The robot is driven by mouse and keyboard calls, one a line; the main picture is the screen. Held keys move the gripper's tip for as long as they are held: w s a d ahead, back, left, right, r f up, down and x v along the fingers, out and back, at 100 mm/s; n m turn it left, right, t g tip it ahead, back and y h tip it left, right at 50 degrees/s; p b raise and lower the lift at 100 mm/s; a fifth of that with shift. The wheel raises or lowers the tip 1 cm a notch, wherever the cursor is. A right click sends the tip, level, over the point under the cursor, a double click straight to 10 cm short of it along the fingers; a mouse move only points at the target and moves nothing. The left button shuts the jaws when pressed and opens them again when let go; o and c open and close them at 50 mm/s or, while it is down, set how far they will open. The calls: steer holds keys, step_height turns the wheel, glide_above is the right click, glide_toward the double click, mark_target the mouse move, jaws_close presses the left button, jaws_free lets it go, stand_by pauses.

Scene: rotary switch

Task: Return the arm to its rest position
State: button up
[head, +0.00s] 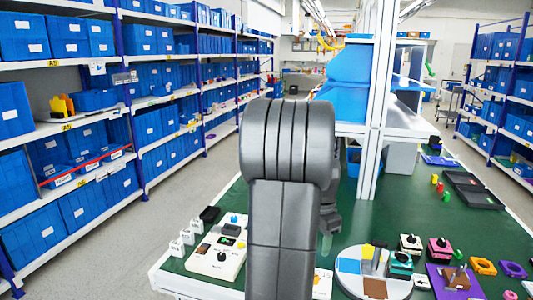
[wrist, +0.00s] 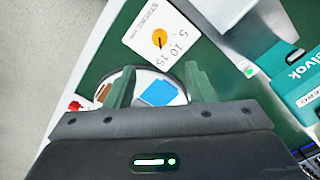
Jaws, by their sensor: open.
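My grey arm (head: 283,200) stands raised in the middle of the head view and hides part of the table. My gripper (wrist: 160,78) shows in the wrist view with two green fingers spread apart and nothing between them. Beyond the fingers is a round white plate (head: 348,284) with coloured patches, also in the wrist view (wrist: 178,83). A white dial card (wrist: 160,32) with an orange knob and numbers lies farther off. A cream box (head: 205,262) with a black knob sits left of my arm.
The green table (head: 475,225) holds several small knob boxes, including a pink one (head: 438,248), and a dark tray (head: 473,189) at the back right. A white post (head: 377,110) rises behind my arm. Shelves of blue bins (head: 85,130) line the left. The floor between is clear.

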step_height(320, 180, down, 13)
steer(key=shift+s+r+b, duration=0.1)
steer(key=shift+b, duration=0.4)
steer(key=shift+r+n, duration=0.1)
steer(key=shift+n, duration=1.1)
steer(key=n, duration=0.6)
steer(key=shift+n+b, duration=0.35)
steer(key=shift+n, duration=0.05)
step_height(320, 180, up, 14)
steer(key=p, duration=0.1)
steer(key=shift+f, duration=0.25)
